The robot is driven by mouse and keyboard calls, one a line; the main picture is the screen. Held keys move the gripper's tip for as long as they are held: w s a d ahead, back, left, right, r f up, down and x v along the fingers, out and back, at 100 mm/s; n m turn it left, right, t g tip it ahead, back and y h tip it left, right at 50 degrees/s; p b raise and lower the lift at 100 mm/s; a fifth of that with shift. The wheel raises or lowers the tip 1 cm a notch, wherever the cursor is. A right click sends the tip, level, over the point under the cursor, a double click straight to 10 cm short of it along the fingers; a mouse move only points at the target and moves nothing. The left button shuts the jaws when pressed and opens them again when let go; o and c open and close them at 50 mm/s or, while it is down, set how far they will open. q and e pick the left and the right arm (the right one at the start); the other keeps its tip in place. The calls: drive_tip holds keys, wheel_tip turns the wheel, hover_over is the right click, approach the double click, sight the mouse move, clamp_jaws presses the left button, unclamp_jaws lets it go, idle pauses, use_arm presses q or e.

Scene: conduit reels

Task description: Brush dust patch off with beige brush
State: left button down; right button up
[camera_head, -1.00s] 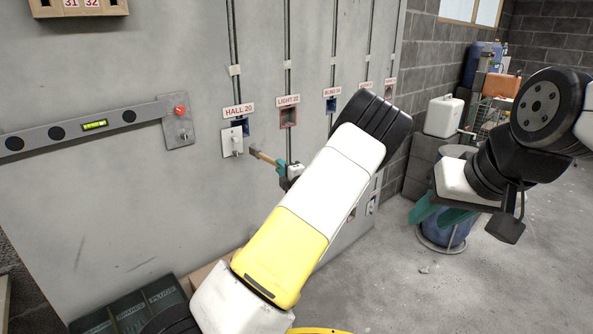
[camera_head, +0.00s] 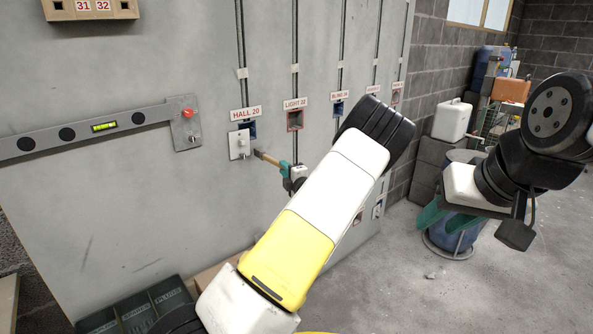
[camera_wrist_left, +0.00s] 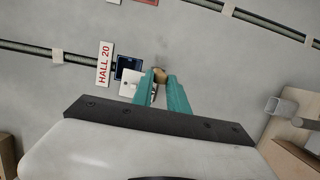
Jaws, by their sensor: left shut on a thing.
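My left gripper (camera_head: 287,168) has teal fingers shut on the beige brush (camera_head: 267,158), held out level in front of the grey wall panel. The brush's tip points left, just right of a white switch plate (camera_head: 239,144) under the HALL 20 label. Whether it touches the panel I cannot tell. In the left wrist view the brush's brown end (camera_wrist_left: 160,74) shows between the fingers (camera_wrist_left: 163,88); the rest is hidden. I cannot make out a distinct dust patch. My right gripper (camera_head: 445,217) hangs at the right, its teal fingers apart and empty.
A spirit level (camera_head: 80,130) is mounted on the panel at the left. A LIGHT 22 box (camera_head: 295,120) and further labelled boxes run to the right. Dark bins (camera_head: 130,312) stand below. A white canister (camera_head: 451,120) and a blue drum (camera_head: 450,238) are at the right.

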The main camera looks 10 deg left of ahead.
use_arm(q)
drive_tip(key=shift+w+a, duration=0.3)
drive_tip(key=shift+a, duration=0.15)
drive_tip(key=shift+w+d, duration=0.1)
drive_tip(key=shift+d, duration=0.05)
drive_tip(key=shift+w+d, duration=3.25)
drive_tip(key=shift+w, duration=1.05)
drive_tip(key=shift+s+a, duration=0.8)
drive_tip(key=shift+s, duration=0.35)
drive_tip(key=shift+s+a, duration=0.8)
drive_tip(key=shift+s, duration=0.35)
drive_tip(key=shift+s+a, duration=1.8)
drive_tip(key=shift+s, duration=0.3)
drive_tip(key=w+d, duration=0.6)
drive_tip(key=w, duration=0.2)
drive_tip(key=shift+w+d, duration=0.4)
